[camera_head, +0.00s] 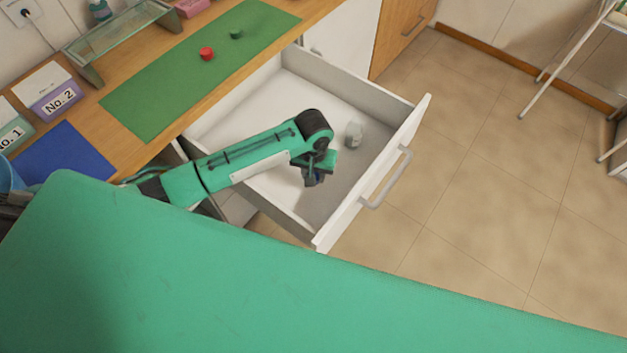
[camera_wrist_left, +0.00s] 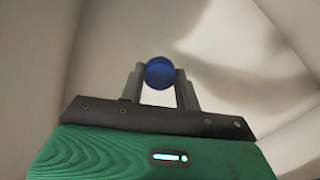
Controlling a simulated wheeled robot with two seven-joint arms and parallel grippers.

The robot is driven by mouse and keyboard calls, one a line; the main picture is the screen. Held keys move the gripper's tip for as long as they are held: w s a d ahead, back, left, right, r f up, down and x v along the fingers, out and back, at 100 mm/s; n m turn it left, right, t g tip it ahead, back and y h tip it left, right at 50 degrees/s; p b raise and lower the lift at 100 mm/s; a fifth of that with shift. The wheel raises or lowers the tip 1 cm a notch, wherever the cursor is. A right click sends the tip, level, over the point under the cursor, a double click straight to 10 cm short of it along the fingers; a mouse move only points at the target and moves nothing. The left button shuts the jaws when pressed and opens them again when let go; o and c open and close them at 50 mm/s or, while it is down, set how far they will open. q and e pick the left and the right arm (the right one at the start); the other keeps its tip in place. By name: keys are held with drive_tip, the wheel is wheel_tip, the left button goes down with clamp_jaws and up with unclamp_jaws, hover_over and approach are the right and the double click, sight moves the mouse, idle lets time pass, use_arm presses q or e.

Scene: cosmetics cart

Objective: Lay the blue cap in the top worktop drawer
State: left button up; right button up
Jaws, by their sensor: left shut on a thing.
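The blue cap (camera_wrist_left: 159,73) is between the two grey fingers of my left gripper (camera_wrist_left: 160,85) in the left wrist view, which are shut on it. In the head view my left gripper (camera_head: 313,180) points down inside the open top drawer (camera_head: 262,112), near its front right part, and a small bit of dark blue shows at its tip. Whether the cap touches the drawer floor I cannot tell. My right gripper is not in either view.
A small grey-white object (camera_head: 353,133) lies in the drawer beside my gripper. The drawer front with its handle (camera_head: 388,180) stands out over the tiled floor. On the worktop, a red cap (camera_head: 207,54) and a green cap (camera_head: 236,34) lie on a green mat (camera_head: 160,105).

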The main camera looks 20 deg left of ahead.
sight(313, 188)
use_arm(q)
drive_tip(key=shift+f, duration=0.75)
wheel_tip(313, 188, down, 4)
drive_tip(key=shift+r, duration=0.1)
drive_tip(key=o, duration=0.9)
wheel_tip(313, 188, up, 12)
drive_tip(key=shift+r, duration=0.1)
